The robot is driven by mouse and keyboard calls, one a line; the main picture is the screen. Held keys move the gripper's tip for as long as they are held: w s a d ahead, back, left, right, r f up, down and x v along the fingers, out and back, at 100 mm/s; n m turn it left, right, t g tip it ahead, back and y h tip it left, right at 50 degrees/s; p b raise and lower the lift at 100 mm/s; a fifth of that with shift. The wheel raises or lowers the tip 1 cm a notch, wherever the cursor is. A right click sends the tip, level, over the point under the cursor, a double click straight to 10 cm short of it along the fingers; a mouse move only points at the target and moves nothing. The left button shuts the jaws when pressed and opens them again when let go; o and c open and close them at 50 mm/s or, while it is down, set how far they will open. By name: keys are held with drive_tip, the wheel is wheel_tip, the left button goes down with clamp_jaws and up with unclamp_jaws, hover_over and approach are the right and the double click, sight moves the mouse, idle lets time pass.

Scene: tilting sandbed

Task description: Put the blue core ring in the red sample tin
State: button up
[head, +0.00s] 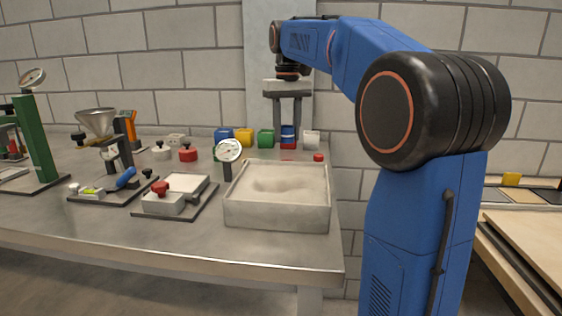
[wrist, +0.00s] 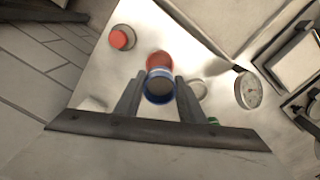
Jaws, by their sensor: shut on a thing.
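My gripper (head: 288,118) points straight down at the back of the bench, its fingers shut on the blue core ring (head: 288,130). In the wrist view the ring (wrist: 159,87) sits between the fingertips (wrist: 158,98), with a dark grey middle. The red sample tin (head: 288,144) shows directly under the ring in the head view. In the wrist view the tin (wrist: 158,60) shows just past the ring's upper edge, partly covered by it. I cannot tell whether the ring touches the tin or is inside its mouth.
Blue (head: 224,134), yellow (head: 243,136) and green (head: 266,139) containers stand left of the gripper, and a pale one (head: 311,140) close on the right. The sandbed box (head: 277,210) is in front, with a dial gauge (head: 229,151) beside it. A red-topped knob (wrist: 122,37) is nearby.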

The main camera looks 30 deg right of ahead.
wheel_tip(320, 180, down, 8)
drive_tip(key=shift+s+r, duration=0.1)
drive_tip(key=shift+r, duration=0.05)
drive_tip(key=shift+s+f, duration=0.1)
drive_tip(key=shift+f, duration=0.35)
drive_tip(key=shift+s+f, duration=0.1)
drive_tip(key=shift+f, duration=0.45)
drive_tip(key=o, duration=0.8)
drive_tip(key=r, duration=1.2)
drive_tip(key=shift+w+r, duration=0.25)
drive_tip(key=shift+r, duration=0.45)
drive_tip(key=shift+s, duration=0.1)
